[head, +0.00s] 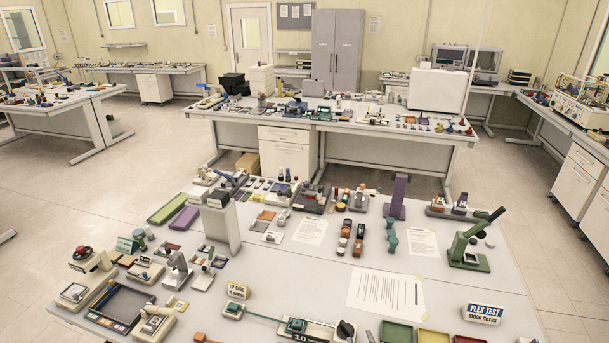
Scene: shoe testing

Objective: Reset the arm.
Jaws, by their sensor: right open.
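The task names no object apart from my arm. I cannot make out either gripper or any arm link in the head view. The near worktable (310,265) fills the lower part of the picture, and no gripper shows over it.
A purple upright block (397,196) and a grey column (221,223) rise behind. Printed sheets (385,291) lie flat. Small testing items crowd the left.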

